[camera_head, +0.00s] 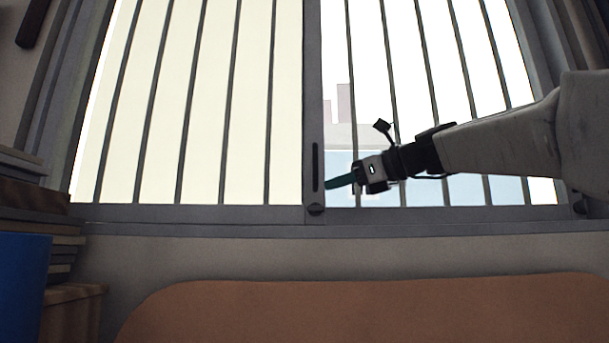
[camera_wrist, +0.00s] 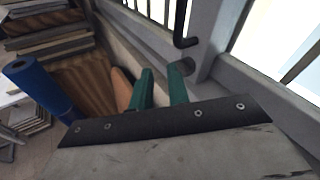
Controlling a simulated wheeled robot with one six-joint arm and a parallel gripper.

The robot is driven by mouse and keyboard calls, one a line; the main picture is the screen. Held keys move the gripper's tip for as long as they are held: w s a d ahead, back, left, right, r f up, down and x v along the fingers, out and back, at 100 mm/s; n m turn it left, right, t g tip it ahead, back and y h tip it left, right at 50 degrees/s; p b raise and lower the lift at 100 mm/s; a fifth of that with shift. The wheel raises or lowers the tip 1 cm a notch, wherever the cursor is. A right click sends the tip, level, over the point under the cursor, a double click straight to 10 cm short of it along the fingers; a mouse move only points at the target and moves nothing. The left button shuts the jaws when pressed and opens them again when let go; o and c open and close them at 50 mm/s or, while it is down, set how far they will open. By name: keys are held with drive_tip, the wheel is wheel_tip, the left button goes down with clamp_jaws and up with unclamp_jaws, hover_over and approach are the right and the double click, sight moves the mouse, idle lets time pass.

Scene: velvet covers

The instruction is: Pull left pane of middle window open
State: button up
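The barred window's left pane (camera_head: 200,100) is cream-coloured, and its right edge meets the grey middle stile. A dark vertical handle (camera_head: 315,167) is on that stile, with a round knob (camera_head: 315,209) below it. My gripper (camera_head: 340,182) reaches in from the right, its teal fingertips just right of the handle. In the wrist view my gripper (camera_wrist: 160,72) has its two teal fingers apart with nothing visible between them. The handle (camera_wrist: 181,22) is beyond the fingertips, apart from them in that picture, and the knob (camera_wrist: 186,66) is close to the right finger.
Right of the stile, buildings and sky show behind the bars (camera_head: 455,110). A brown rounded furniture back (camera_head: 370,310) stands below the sill. Stacked books (camera_head: 45,215) and a blue object (camera_head: 22,290) are at left; a blue roll (camera_wrist: 40,88) shows in the wrist view.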

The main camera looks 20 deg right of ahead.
sight(320, 160)
wheel_tip(320, 160, up, 6)
drive_tip(key=w+d+m+t+y, duration=0.1)
drive_tip(key=w+d+m+t, duration=0.1)
drive_tip(key=m, duration=0.1)
drive_tip(key=x, duration=0.6)
drive_tip(key=shift+s+a+r, duration=0.15)
drive_tip(key=shift+s+a, duration=0.05)
drive_tip(key=shift+w+a, duration=0.4)
drive_tip(key=shift+w, duration=0.15)
clamp_jaws()
